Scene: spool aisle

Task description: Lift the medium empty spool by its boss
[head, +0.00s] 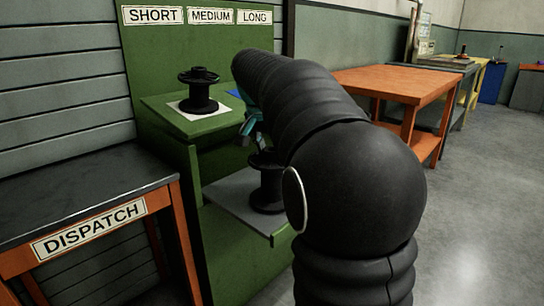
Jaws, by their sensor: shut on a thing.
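A black spool (267,190) is at the grey lower shelf of the green stand. My gripper (252,138), with teal parts showing, reaches down to the top of this spool and is shut on it. My arm hides the spool's right side and most of the gripper, so the grip on the boss is not clear. I cannot tell whether the spool's base touches the shelf. Another black spool (198,92) stands upright on a white square on the green upper shelf, below the SHORT sign (153,15). The MEDIUM sign (210,16) is to its right.
The grey lower shelf (228,200) has a green front lip. A dark-topped DISPATCH table (70,195) stands at the left. An orange table (400,82) stands behind my arm. The floor at right is clear.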

